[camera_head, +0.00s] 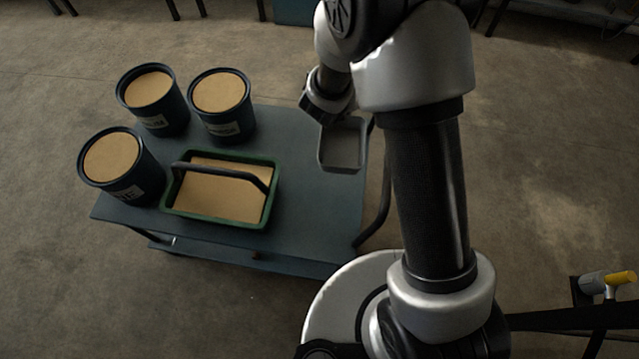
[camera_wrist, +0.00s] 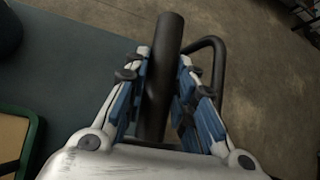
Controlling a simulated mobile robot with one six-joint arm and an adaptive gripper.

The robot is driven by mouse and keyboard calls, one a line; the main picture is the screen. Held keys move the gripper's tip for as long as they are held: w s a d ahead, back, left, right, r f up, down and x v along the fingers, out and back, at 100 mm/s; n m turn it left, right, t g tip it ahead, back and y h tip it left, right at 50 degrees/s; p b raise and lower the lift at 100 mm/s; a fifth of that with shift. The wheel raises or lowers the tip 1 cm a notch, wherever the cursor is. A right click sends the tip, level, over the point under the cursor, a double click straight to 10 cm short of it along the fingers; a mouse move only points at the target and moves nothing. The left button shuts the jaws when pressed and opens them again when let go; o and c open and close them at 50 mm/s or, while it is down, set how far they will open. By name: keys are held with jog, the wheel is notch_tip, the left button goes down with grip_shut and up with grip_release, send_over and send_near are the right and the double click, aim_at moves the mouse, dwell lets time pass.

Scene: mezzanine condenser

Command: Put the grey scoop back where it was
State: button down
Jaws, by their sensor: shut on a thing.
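My gripper (camera_wrist: 160,75) is shut on a dark round handle, which I take to be the grey scoop's handle (camera_wrist: 168,40). Its far end sticks out beyond the fingers, and the near end is hidden by the gripper's body. In the head view a grey open-topped pan (camera_head: 342,155) shows at the right end of the blue cart top (camera_head: 310,190), just below my wrist. It looks like the scoop's pan, but the join to the handle is hidden. I cannot tell whether it touches the cart. The fingers are hidden in the head view.
A green-rimmed tray (camera_head: 215,221) with tan contents and a dark carrying handle stands left of the pan. Several dark tubs with tan contents, one of them a labelled tub (camera_head: 228,127), stand farther left. A black rail (camera_head: 381,215) runs along the cart's right end. Cart top between tray and pan is clear.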

jog(key=w+a+f, duration=0.5)
jog(key=a+f, duration=0.1)
jog(key=f, duration=0.4)
jog(key=shift+m, duration=0.3)
jog(key=shift+f+b, duration=3.5)
jog(key=shift+f, duration=6.4)
jog(key=shift+f, duration=0.25)
jog(key=c, duration=1.3)
grip_release()
jog(key=shift+c, duration=0.2)
jog(key=shift+r, duration=0.15)
